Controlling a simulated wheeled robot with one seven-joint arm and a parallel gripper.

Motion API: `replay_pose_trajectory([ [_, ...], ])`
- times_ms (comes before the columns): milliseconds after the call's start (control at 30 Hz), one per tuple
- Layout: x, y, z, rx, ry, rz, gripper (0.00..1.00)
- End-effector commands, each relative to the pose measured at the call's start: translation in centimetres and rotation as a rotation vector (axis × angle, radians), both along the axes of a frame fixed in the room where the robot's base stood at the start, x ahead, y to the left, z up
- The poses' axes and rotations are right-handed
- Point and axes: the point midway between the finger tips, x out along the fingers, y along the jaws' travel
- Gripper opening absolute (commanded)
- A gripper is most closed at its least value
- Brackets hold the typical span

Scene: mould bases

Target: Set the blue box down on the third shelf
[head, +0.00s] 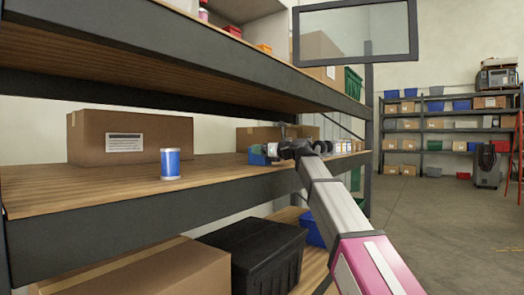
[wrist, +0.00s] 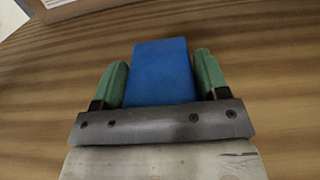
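The blue box (wrist: 160,72) is between the two green fingers of my gripper (wrist: 162,75) in the wrist view. The fingers lie close against its left and right sides. In the head view the blue box (head: 257,158) shows small at the end of my arm, over the wooden middle shelf (head: 90,188), partly hidden by my gripper (head: 268,152). I cannot tell whether the box touches the boards.
A blue-and-white can (head: 170,164) stands near the shelf's front edge, before a large cardboard box (head: 130,137). Smaller cartons (head: 258,135) and several small cans (head: 350,146) are near my gripper. The upper shelf (head: 190,50) hangs above. Bare boards lie left of my gripper.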

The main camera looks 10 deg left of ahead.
Motion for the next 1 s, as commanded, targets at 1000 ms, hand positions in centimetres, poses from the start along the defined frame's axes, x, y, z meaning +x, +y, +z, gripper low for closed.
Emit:
replay_pose_trajectory([
  [1000, -4.0, -9.5, 0.1, 0.000, 0.000, -0.002, 0.87],
])
